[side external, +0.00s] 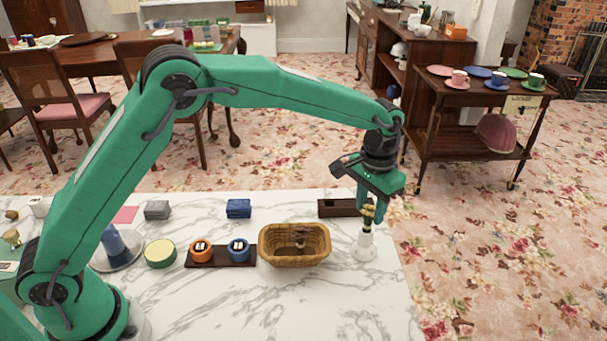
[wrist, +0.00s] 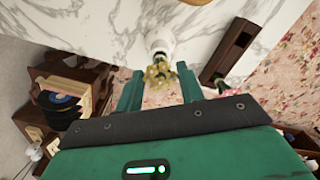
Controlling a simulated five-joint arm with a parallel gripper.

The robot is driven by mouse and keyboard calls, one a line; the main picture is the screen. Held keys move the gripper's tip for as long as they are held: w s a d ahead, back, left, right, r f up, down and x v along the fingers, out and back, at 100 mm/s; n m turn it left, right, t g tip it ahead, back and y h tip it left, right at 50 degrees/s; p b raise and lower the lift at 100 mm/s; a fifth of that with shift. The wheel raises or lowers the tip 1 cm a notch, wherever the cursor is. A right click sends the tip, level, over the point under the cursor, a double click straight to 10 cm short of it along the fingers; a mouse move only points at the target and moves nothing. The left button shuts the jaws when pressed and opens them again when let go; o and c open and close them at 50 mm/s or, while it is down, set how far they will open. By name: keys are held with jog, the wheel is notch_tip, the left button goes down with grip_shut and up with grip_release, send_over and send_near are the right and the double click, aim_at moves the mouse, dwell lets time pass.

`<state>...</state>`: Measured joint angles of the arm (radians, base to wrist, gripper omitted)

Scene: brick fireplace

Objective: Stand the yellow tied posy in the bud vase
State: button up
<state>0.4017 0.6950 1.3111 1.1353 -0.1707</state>
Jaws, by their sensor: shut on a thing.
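The yellow tied posy (side external: 368,213) is between the fingers of my gripper (side external: 370,207), which is shut on it. The posy is upright, its lower end at the mouth of the white bud vase (side external: 364,246). I cannot tell how far its stems reach inside the neck. The bud vase stands upright near the right edge of the marble table. In the wrist view the posy's yellow heads (wrist: 160,73) show between the two fingers of my gripper (wrist: 160,88), with the white vase (wrist: 160,42) just beyond them.
A wicker basket (side external: 270,252) with a small item inside stands just left of the vase. A long dark wooden box (side external: 338,208) lies behind it. Orange and blue pots (side external: 238,249) on a dark tray sit further left. The marble at the front is clear.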

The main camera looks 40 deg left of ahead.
jog(key=shift+f, duration=0.2)
jog(key=o, duration=0.9)
jog(key=shift+r, duration=0.15)
jog(key=shift+r, duration=3.75)
